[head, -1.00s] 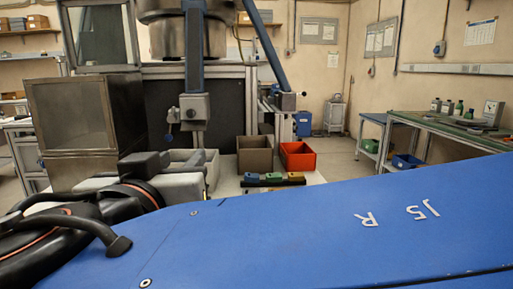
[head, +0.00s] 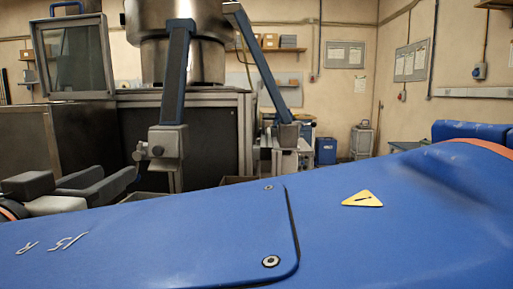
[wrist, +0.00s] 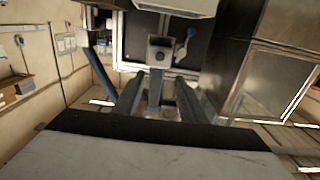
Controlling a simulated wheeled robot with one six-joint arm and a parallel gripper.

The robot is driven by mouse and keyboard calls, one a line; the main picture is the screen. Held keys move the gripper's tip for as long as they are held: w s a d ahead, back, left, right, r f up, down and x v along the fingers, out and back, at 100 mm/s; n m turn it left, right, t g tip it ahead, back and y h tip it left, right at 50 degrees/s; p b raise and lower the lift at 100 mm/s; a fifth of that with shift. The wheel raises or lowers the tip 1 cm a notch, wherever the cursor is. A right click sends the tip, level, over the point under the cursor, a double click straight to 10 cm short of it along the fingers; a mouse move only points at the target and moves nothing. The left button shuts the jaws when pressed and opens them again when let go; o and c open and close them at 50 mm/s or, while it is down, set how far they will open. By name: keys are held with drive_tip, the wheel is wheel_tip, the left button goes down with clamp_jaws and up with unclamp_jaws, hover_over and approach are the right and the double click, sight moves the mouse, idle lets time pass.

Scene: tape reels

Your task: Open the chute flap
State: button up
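A framed glassy panel (head: 75,55) stands hinged-looking on top of the metal cabinet at the left in the head view; I cannot tell for sure that it is the chute flap. A framed pane (wrist: 268,85) also shows at the right of the wrist view. My gripper shows at the lower left of the head view, partly cut off, and in the wrist view (wrist: 158,95). Its two dark fingers are apart, with a blue strut (wrist: 155,88) seen between them. I see nothing gripped. My gripper appears clear of the panel.
A blue strut ends in a grey block with a knob (head: 165,142) in front of the dark machine housing (head: 215,135). A second blue strut (head: 262,60) slants to its right. A steel drum (head: 180,45) stands above. My blue arm covers the lower head view.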

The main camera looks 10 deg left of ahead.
sight(157, 151)
drive_tip(key=w, duration=0.5)
drive_tip(key=w+a, duration=0.1)
drive_tip(key=w, duration=1)
drive_tip(key=shift+w+a, duration=0.4)
drive_tip(key=shift+c, duration=0.7)
clamp_jaws()
